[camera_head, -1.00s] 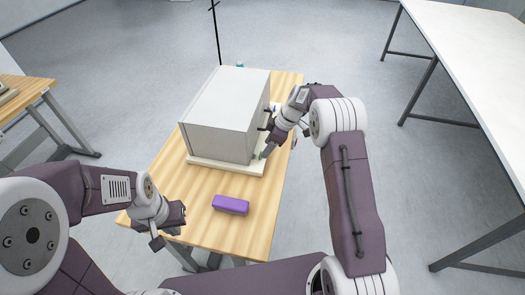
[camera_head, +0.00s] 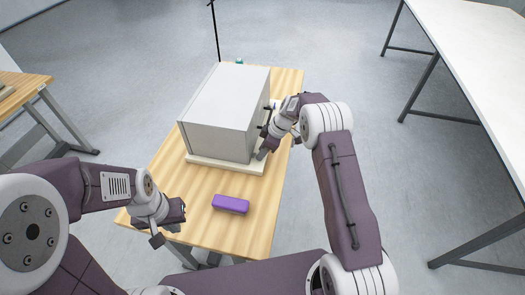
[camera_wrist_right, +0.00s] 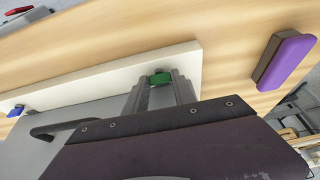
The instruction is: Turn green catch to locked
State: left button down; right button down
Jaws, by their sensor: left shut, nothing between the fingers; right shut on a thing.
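The green catch (camera_wrist_right: 160,79) shows in the right wrist view, between the tips of my right gripper (camera_wrist_right: 160,92). The right gripper is shut on it, beside the grey box-shaped machine (camera_head: 226,115). In the head view my right gripper (camera_head: 262,152) is at the machine's right side near its front corner, and it hides the catch there. The catch's exact angle cannot be told. My left gripper (camera_head: 170,225) is shut and empty over the table's front left edge.
The machine stands on a cream base plate (camera_wrist_right: 110,75) on a wooden table (camera_head: 275,210). A purple block (camera_head: 231,204) lies in front of it. A blue catch (camera_wrist_right: 15,111), a dark handle (camera_wrist_right: 60,128) and a red item (camera_wrist_right: 18,10) show in the right wrist view.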

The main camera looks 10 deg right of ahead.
jog(key=shift+m+t+b, duration=0.4)
jog(key=shift+m+b, duration=0.25)
jog(key=shift+m, duration=0.35)
jog(key=shift+a+m+h, duration=0.1)
jog(key=shift+m+h, duration=0.2)
jog(key=shift+m, duration=0.5)
jog(key=shift+s+r+m+t, duration=0.15)
jog(key=shift+m+t, duration=0.25)
jog(key=shift+m, duration=0.3)
jog(key=shift+a+m+t+h, duration=0.1)
jog(key=shift+m+t+h, duration=0.3)
jog(key=shift+m, duration=0.7)
jog(key=c, duration=1)
grip_release()
jog(key=shift+c, duration=0.2)
